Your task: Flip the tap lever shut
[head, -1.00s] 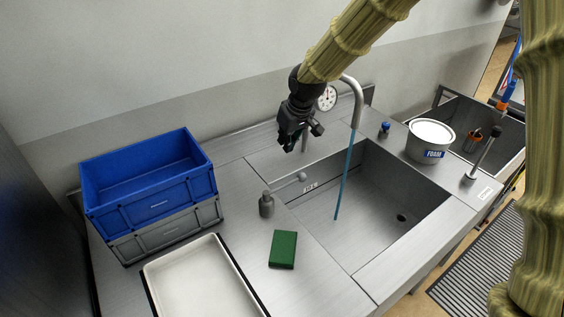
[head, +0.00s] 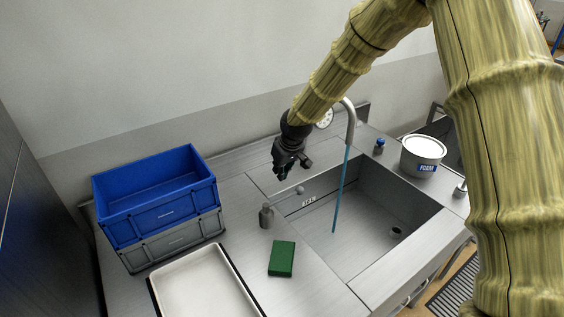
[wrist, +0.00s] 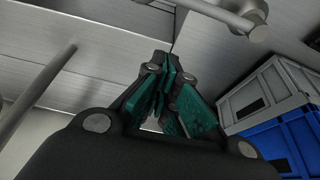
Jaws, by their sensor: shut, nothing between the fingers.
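A metal lever (head: 285,198) with a round knob slopes up from a short post (head: 266,217) on the counter, left of the sink. It also shows at the top of the wrist view (wrist: 215,12). My gripper (head: 283,173) is shut and empty, above and slightly left of the knob; I see no contact. In the wrist view its green-padded fingers (wrist: 162,75) meet at the tips, below the lever in the picture. The curved tap spout (head: 351,122) pours a blue stream (head: 342,185) into the sink (head: 385,205).
Stacked blue (head: 160,215) and grey (head: 175,243) crates stand left, behind a white tray (head: 200,290). A green block (head: 282,258) lies in front of the lever. A gauge (head: 325,118) is behind my gripper.

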